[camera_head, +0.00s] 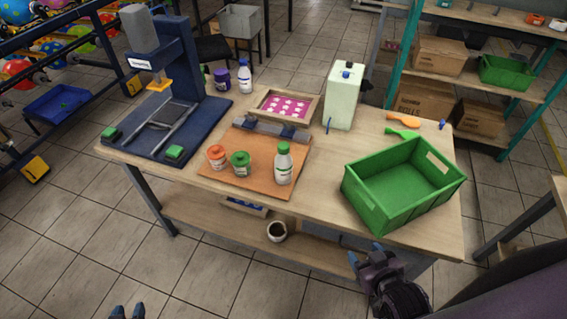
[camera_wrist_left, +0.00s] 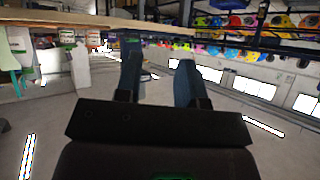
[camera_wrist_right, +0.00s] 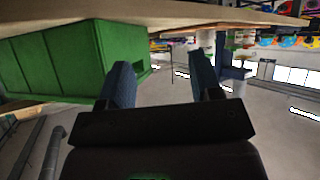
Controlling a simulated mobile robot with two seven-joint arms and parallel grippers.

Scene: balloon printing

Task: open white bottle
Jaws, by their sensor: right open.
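A white bottle (camera_head: 283,163) with a green cap stands upright on the orange mat (camera_head: 255,184) in the head view. Another white bottle (camera_head: 244,77) with a blue cap stands at the back of the table, beside a purple jar (camera_head: 221,79). My left gripper (camera_head: 127,312) shows only its fingertips at the bottom edge, away from the table; its fingers are apart and empty in the left wrist view (camera_wrist_left: 160,75). My right gripper (camera_head: 366,257) is at the table's front edge, below the green crate; its fingers are apart and empty in the right wrist view (camera_wrist_right: 163,82).
An orange-lidded jar (camera_head: 217,157) and a green-lidded jar (camera_head: 240,164) stand left of the near bottle. A green crate (camera_head: 356,195) is at the table's right. A blue press (camera_head: 178,62) stands left. A pale canister (camera_head: 342,98) and a pink framed screen (camera_head: 284,105) are behind.

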